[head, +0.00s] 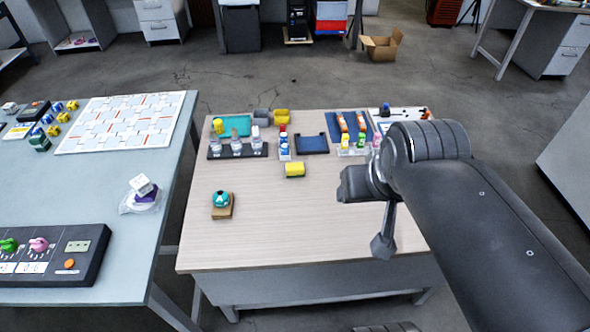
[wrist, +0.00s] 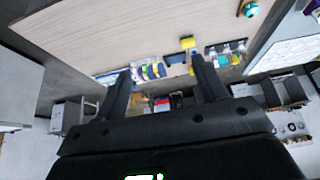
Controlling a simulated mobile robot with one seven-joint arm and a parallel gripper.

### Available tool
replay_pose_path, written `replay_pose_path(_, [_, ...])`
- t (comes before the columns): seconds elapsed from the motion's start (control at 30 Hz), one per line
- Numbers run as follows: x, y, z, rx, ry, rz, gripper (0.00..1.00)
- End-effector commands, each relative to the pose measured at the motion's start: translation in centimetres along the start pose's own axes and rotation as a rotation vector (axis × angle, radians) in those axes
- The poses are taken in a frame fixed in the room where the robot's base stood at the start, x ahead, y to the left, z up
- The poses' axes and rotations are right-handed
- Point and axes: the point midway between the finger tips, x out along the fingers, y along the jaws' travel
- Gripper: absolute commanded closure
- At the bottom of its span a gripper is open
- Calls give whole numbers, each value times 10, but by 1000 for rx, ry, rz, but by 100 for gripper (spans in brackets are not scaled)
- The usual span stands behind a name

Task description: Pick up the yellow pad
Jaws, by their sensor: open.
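The yellow pad (head: 295,170) is a small block lying near the middle of the wooden table, in front of a dark blue tray (head: 312,144). It also shows in the wrist view (wrist: 187,43), beyond my fingers and small. My gripper (head: 383,246) is to the right of the pad and nearer the front edge, apart from it and above the table. In the wrist view my gripper (wrist: 163,85) has its two fingers spread wide, with nothing held between them.
A teal object on a brown block (head: 221,205) sits front left. The table (head: 290,225) is clear in front of the pad. Another table (head: 100,190) stands left.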

Motion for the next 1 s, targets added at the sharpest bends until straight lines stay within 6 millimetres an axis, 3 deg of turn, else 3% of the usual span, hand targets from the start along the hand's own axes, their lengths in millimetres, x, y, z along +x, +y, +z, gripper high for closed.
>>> replay_pose_path(0.3, [0,0,0,0,0,0,34])
replay_pose_path(0.5, [0,0,0,0,0,0,19])
replay_pose_path(0.77, [1,0,-1,-3,0,-1,18])
replay_pose_path(0.87, [8,-1,-6,-31,-1,-12,18])
replay_pose_path(1.0, [32,-2,-25,-131,3,-43,18])
